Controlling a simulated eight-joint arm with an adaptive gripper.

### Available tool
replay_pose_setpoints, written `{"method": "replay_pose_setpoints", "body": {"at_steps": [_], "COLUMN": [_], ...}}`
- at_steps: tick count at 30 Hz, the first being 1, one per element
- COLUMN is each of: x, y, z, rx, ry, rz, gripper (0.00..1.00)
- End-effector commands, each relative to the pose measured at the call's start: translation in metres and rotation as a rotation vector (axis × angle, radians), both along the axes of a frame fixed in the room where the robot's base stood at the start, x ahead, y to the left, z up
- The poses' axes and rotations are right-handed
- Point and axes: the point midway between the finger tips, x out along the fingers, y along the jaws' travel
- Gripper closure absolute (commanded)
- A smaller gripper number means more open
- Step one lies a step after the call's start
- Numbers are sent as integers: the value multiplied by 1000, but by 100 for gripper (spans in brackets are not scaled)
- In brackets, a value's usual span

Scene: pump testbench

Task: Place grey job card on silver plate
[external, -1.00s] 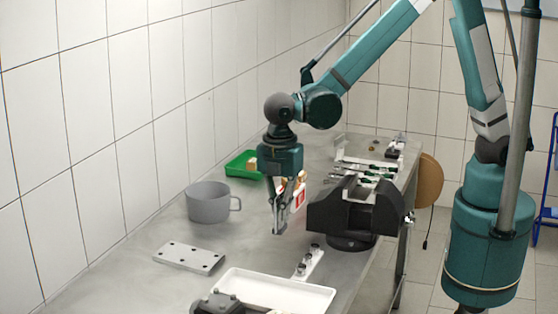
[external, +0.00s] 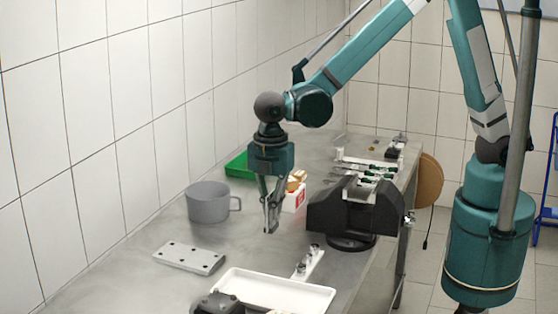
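The silver plate (external: 190,258) is a flat metal rectangle with several dark holes, lying on the bench at the left. My gripper (external: 270,230) points down above the bench, to the right of the plate and apart from it. Its fingertips are close together, but I cannot tell whether they are shut or hold something thin. I cannot make out the grey job card; it may be hidden at the fingers or too small to tell.
A grey mug (external: 208,202) stands behind the plate. A white tray (external: 272,292) lies in front, with a bar holding small fittings (external: 308,263) beside it. A black vise (external: 352,212) stands to the right, a white-red box (external: 296,198) and green bin (external: 237,166) behind.

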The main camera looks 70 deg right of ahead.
Motion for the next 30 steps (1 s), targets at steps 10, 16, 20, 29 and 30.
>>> {"method": "replay_pose_setpoints", "body": {"at_steps": [10,16,20,29,30], "x": [72,118,147,201,205], "y": [34,54,65,83,85], "z": [9,13,15,17,18], "rx": [0,0,0,0,0], "ry": [-1,-1,-1,-2,-2], "rz": [-5,-7,-8,-11,-11], "gripper": [100,100,100,100,100]}}
